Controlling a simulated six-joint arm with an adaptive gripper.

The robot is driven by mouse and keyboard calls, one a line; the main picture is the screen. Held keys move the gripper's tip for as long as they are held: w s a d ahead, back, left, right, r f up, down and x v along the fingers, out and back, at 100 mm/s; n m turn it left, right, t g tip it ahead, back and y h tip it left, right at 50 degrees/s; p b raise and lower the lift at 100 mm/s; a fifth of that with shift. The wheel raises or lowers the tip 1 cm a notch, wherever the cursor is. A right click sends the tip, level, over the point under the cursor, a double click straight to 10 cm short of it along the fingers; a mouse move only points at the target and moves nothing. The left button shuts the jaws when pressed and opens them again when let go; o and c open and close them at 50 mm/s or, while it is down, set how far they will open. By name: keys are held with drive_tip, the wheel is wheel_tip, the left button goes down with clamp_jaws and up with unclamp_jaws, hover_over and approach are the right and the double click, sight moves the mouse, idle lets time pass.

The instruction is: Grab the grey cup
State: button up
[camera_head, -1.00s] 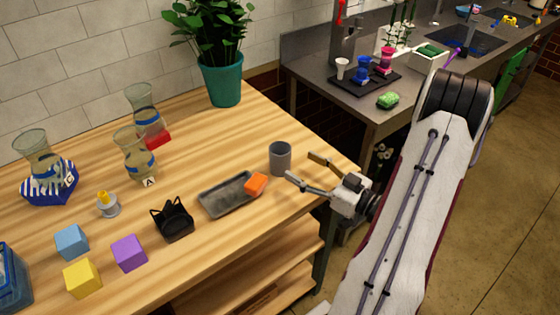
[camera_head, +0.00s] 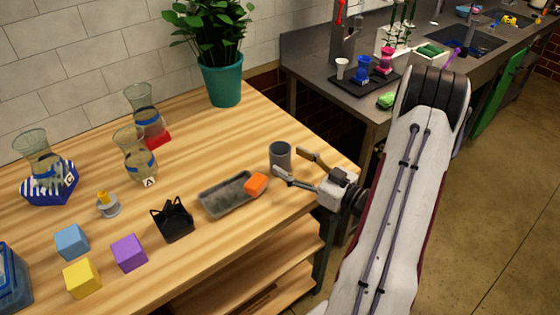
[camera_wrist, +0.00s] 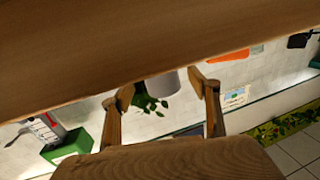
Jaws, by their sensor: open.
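The grey cup (camera_head: 280,154) stands upright on the wooden table near its right end, just behind the grey tray. My gripper (camera_head: 290,163) is open at the cup's right side. One fingertip overlaps the cup's lower front in the picture and the other is by its right side at the back. In the wrist view, the cup (camera_wrist: 163,84) shows between the two open fingers of my gripper (camera_wrist: 161,88), partly hidden at the table's edge. I cannot tell whether either finger touches it.
A black basket (camera_head: 174,223) stands further left. A potted plant (camera_head: 223,80) is at the back. The wooden table (camera_head: 225,140) is clear behind the cup.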

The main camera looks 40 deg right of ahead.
drive_tip(key=shift+x, duration=1.45)
drive_tip(key=shift+a, duration=0.1)
drive_tip(key=c, duration=1.3)
